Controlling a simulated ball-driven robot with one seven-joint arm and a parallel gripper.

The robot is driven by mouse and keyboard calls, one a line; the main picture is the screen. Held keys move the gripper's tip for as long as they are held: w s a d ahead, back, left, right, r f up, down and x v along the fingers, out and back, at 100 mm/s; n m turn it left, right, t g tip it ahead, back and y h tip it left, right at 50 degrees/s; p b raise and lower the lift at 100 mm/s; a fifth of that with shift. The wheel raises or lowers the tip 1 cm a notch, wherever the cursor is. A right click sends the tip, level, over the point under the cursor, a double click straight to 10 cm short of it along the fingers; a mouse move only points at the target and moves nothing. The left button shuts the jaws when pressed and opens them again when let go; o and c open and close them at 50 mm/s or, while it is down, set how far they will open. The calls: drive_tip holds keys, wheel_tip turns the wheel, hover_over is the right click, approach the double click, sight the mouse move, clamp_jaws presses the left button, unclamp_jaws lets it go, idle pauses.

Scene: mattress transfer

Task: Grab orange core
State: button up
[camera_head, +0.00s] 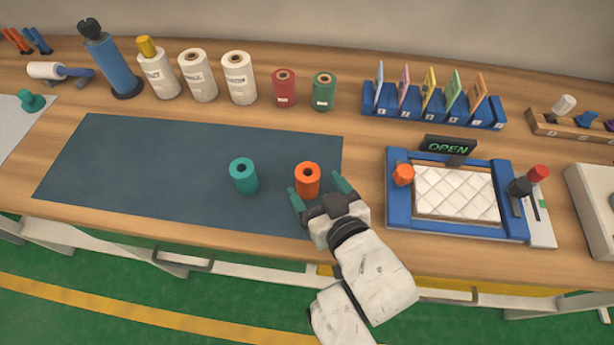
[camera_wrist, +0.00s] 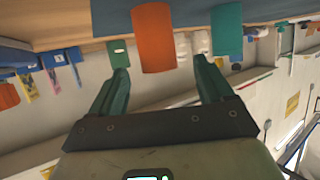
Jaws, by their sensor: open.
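The orange core (camera_head: 307,181), a short cylinder with a hole in its top, stands upright on the dark mat (camera_head: 140,165). It also shows in the wrist view (camera_wrist: 153,40), ahead of and between the two fingers. My gripper (camera_head: 318,190) is open, its green fingers on either side of the orange core in the head view. In the wrist view my gripper (camera_wrist: 162,75) holds nothing, and I cannot tell whether a finger touches the core. A teal core (camera_head: 244,176) stands upright to the left; the wrist view shows it too (camera_wrist: 227,30).
Behind the mat stand white spools (camera_head: 240,78), a red spool (camera_head: 284,88) and a green spool (camera_head: 323,91). To the right is a blue frame (camera_head: 400,221) with a white quilted pad (camera_head: 455,193) and an OPEN sign (camera_head: 447,147). The mat's left part is clear.

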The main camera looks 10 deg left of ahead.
sight(312, 180)
drive_tip(key=x, duration=0.4)
drive_tip(key=shift+w+r+p, duration=0.2)
drive_tip(key=shift+r+p, duration=0.05)
drive_tip(key=shift+p, duration=0.15)
drive_tip(key=shift+w+a+f, duration=0.25)
drive_tip(key=shift+w+f, duration=0.05)
drive_tip(key=shift+w, duration=0.15)
drive_tip(key=shift+c, duration=0.3)
drive_tip(key=c, duration=1)
drive_tip(key=shift+r, duration=0.1)
